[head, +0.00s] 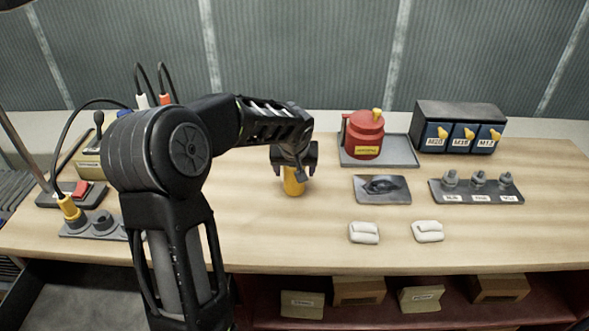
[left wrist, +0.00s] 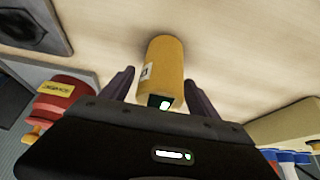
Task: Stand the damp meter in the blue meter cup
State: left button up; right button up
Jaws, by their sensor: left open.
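A yellow upright body, which looks like the damp meter (head: 293,187), stands on the bench. In the left wrist view the yellow body (left wrist: 163,66) has a white label and a dark end with a small light. My left gripper (head: 295,170) is over it, open, with its fingers on either side; they do not appear closed on it. A blue piece (head: 124,112) shows behind my left arm, mostly hidden; I cannot tell whether it is the blue meter cup. My right gripper is not in view.
A red can (head: 364,137) stands on a grey tray (head: 402,153) to the right. Behind and right are blue drawers (head: 460,138); a fitting rack (head: 477,192) and two pale pads (head: 364,232) (head: 427,231) lie nearer. A switch box (head: 75,193) is left. Front centre bench is clear.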

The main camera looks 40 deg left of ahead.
pick_arm(q)
jog(key=shift+r, duration=0.15)
jog(key=v, duration=1.2)
jog(key=shift+b, duration=0.4)
jog(key=shift+o, duration=0.4)
